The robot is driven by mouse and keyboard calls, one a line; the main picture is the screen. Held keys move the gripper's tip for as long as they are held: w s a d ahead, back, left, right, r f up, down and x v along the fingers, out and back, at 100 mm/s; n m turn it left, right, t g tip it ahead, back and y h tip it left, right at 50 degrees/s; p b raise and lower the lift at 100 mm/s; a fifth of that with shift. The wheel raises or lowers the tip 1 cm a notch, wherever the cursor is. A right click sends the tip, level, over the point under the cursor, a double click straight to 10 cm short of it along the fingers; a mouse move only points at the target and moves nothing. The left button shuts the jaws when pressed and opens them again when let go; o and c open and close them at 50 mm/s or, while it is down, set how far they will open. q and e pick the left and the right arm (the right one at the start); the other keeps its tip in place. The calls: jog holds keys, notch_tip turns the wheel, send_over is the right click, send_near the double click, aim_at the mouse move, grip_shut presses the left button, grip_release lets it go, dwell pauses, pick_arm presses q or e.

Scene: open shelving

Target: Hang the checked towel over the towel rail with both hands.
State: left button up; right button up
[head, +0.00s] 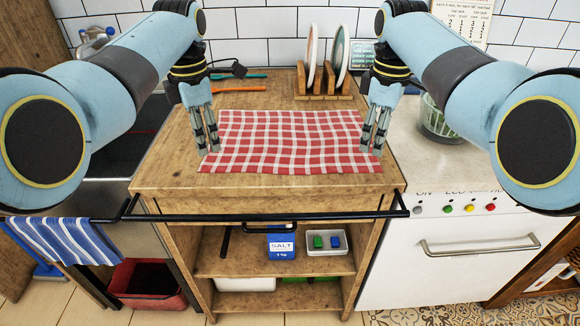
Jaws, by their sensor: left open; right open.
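A red and white checked towel (288,142) lies spread flat on the wooden counter top. My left gripper (209,150) points down at the towel's left edge, near its front left corner, with its fingers apart. My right gripper (372,150) points down at the towel's right edge, near its front right corner, also open. I cannot tell whether the fingers touch the cloth. The black towel rail (200,217) runs along the front of the counter, below its top edge.
A wooden rack (325,90) with plates stands behind the towel. Orange and green utensils (238,89) lie at the back left. A green basket (437,118) stands at right. Open shelves below hold a blue salt box (281,246) and a white tray (327,250).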

aim_at(210, 169)
pick_arm(q)
notch_tip(210, 169, down, 5)
jog(key=shift+w+f, duration=0.1)
jog(key=shift+w, duration=0.05)
pick_arm(e)
notch_tip(210, 169, down, 5)
jog(key=shift+w+f, duration=0.1)
jog(key=shift+w, duration=0.05)
pick_arm(q)
jog(key=shift+f, duration=0.25)
pick_arm(e)
jog(key=shift+f, duration=0.25)
pick_arm(q)
jog(key=shift+f, duration=0.2)
pick_arm(e)
jog(key=shift+f, duration=0.2)
pick_arm(q)
jog(key=shift+s, duration=0.2)
jog(key=c, duration=0.6)
pick_arm(e)
jog(key=shift+s, duration=0.25)
jog(key=c, duration=0.6)
pick_arm(q)
grip_shut()
pick_arm(e)
jog(key=shift+f, duration=0.1)
grip_shut()
